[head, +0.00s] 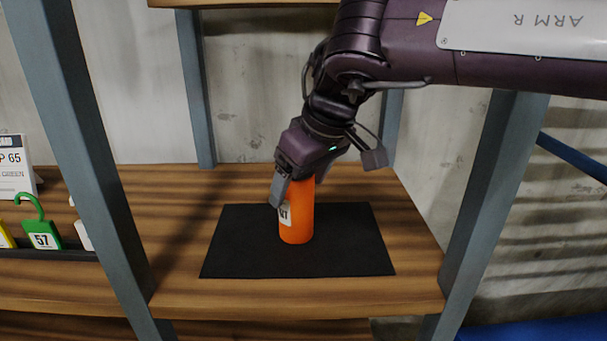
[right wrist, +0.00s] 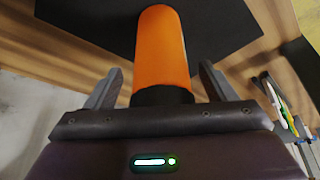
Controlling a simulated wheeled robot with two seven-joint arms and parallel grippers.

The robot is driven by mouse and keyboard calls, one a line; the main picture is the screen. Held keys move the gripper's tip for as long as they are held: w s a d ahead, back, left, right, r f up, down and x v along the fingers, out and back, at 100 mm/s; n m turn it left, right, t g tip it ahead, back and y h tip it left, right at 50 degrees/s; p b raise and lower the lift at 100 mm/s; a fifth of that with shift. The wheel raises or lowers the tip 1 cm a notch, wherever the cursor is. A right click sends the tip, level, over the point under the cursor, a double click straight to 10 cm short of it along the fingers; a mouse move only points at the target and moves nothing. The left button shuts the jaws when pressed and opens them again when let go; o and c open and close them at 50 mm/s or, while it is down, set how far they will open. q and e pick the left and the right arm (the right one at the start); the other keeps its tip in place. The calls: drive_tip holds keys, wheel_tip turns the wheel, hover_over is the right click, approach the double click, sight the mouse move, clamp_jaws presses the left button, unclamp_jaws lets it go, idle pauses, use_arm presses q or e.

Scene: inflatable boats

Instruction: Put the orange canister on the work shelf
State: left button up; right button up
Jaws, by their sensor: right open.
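The orange canister (head: 299,221) stands upright on a black mat (head: 350,248) on the wooden work shelf (head: 413,285). It carries a white label. My right gripper (head: 290,195) is at the canister's upper part, with its fingers pointing down. In the right wrist view the canister (right wrist: 163,55) lies between the two fingers of my right gripper (right wrist: 155,88), which are spread with a gap on both sides. The canister's dark end is close to the palm. My left gripper is in neither view.
Blue-grey posts (head: 85,150) frame the shelf at left and right. Another board (head: 240,3) lies above. At the left are a green padlock-shaped item (head: 42,235) marked 57 and a white sign (head: 15,168). The mat around the canister is clear.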

use_arm(q)
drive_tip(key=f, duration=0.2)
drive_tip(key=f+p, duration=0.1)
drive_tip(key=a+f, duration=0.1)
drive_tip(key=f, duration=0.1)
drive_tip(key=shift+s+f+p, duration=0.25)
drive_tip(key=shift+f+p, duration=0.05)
drive_tip(key=shift+p, duration=0.05)
use_arm(e)
drive_tip(key=v, duration=1.2)
drive_tip(key=shift+r, duration=0.1)
